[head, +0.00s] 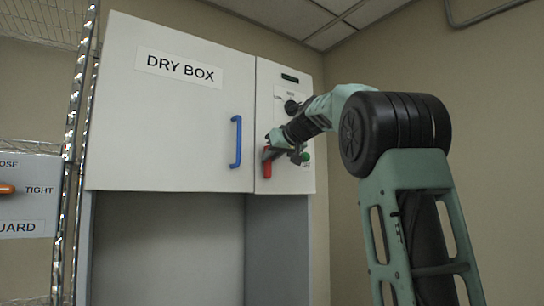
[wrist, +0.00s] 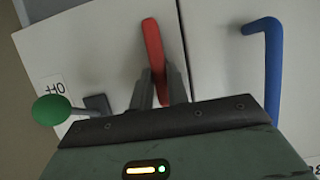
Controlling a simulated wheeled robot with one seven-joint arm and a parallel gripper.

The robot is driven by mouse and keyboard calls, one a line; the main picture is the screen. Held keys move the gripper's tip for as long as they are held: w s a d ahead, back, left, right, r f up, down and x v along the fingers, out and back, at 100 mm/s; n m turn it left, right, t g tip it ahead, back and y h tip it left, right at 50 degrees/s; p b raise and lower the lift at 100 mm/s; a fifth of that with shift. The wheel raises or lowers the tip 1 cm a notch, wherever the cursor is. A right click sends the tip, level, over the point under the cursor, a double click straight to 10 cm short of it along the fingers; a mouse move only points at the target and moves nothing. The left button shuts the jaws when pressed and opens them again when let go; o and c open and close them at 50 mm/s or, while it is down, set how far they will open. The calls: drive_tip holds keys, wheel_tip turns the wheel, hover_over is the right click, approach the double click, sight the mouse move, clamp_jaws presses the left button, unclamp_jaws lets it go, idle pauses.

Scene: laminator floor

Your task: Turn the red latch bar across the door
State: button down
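The red latch bar (head: 267,169) is on the narrow right panel of the dry box, close to the door seam. It hangs upright, alongside the seam and not across the door. It also shows in the wrist view (wrist: 153,42). The white door (head: 165,125) is flush with the panel and looks shut. My gripper (head: 272,152) is at the upper part of the bar. In the wrist view my gripper's fingers (wrist: 160,80) are close on both sides of the bar, shut on it. The bar's pivot is hidden by my gripper.
A blue door handle (head: 236,142) stands out left of the bar, and in the wrist view on the right (wrist: 271,60). A green knob (wrist: 52,109) sticks out near my gripper. A black knob (head: 292,107) is higher on the panel. Below the box is an open bay.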

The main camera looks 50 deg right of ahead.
drive_tip(key=m+t+y+b, duration=0.1)
drive_tip(key=m, duration=0.2)
drive_tip(key=d+f+m+t+y+b, duration=0.1)
drive_tip(key=m+y, duration=0.1)
drive_tip(key=m, duration=0.1)
drive_tip(key=d+m+t+y+b, duration=0.1)
drive_tip(key=m+y, duration=0.1)
drive_tip(key=m, duration=0.1)
drive_tip(key=shift+s+f+m, duration=0.2)
drive_tip(key=shift+s+m, duration=0.05)
drive_tip(key=shift+m, duration=0.15)
drive_tip(key=shift+f+m+t+y+b, duration=0.25)
drive_tip(key=shift+m+t+y+b, duration=0.25)
drive_tip(key=shift+m+t+b, duration=0.85)
drive_tip(key=shift+m+g, duration=0.45)
drive_tip(key=shift+m, duration=0.1)
drive_tip(key=c, duration=1.4)
unclamp_jaws()
drive_tip(key=shift+o, duration=0.2)
